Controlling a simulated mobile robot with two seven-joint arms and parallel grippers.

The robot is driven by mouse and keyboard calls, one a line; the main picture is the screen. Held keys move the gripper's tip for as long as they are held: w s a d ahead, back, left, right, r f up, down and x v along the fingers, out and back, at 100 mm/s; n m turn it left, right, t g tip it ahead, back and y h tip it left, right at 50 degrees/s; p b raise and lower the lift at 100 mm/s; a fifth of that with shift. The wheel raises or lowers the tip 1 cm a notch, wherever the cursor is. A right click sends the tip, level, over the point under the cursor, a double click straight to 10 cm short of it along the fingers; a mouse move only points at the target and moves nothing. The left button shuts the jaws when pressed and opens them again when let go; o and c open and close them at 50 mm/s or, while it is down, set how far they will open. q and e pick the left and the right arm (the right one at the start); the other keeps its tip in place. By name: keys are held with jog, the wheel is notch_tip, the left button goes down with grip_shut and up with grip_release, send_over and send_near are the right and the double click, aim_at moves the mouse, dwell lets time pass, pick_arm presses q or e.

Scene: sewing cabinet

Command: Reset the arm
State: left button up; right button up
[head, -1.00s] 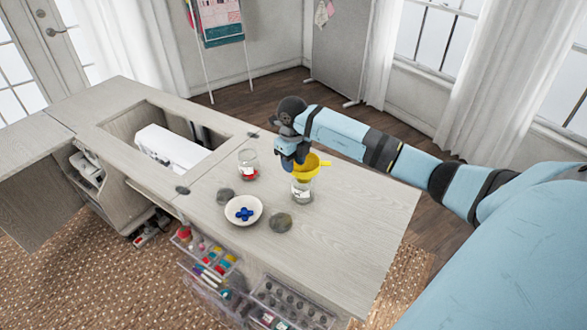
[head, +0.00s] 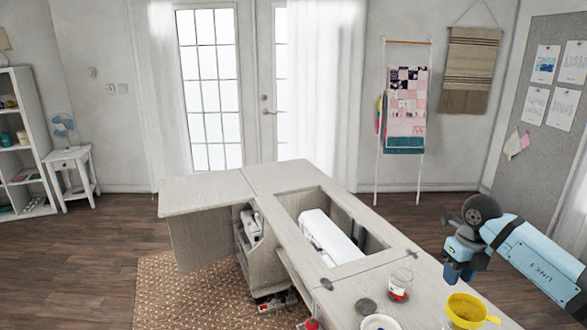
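My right arm comes in from the right edge in the head view. Its gripper (head: 459,273) points down above the right part of the cabinet top, behind the yellow funnel and right of the glass jar. I cannot make out whether its fingers are apart. The yellow funnel (head: 465,311) sits at the bottom edge, and what is under it is mostly cut off. My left gripper is not in view.
The wooden sewing cabinet (head: 285,177) has a white sewing machine (head: 330,240) in its opening. A glass jar (head: 400,286) with red contents, a dark round disc (head: 365,307) and a white dish (head: 380,322) stand near the front. Open floor lies left.

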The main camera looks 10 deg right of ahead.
jog(key=s+a+f+n+y+p, duration=0.1)
jog(key=s+a+f+y, duration=0.3)
jog(key=a, duration=0.5)
jog(key=s+a+f+y+p, duration=0.15)
jog(key=a+y, duration=0.35)
jog(key=a, duration=0.5)
jog(key=s+a+r+m+t+y+p, duration=0.3)
jog(key=s+a+r+m+t+y, duration=0.15)
jog(key=a+m+t+y, duration=0.4)
jog(key=s+d+f+m+t+h+p, duration=0.1)
jog(key=s+f+m+h+p, duration=0.1)
jog(key=s+f+m+h, duration=0.5)
jog(key=s+d+f+m+t+h+p, duration=0.1)
jog(key=s+f+m+h+p, duration=0.2)
jog(key=s+f+m+h, duration=0.5)
jog(key=s+m, duration=0.2)
jog(key=m, duration=0.9)
jog(key=shift+s+d+m, duration=0.15)
jog(key=shift+d+m, duration=0.2)
jog(key=shift+d, duration=0.05)
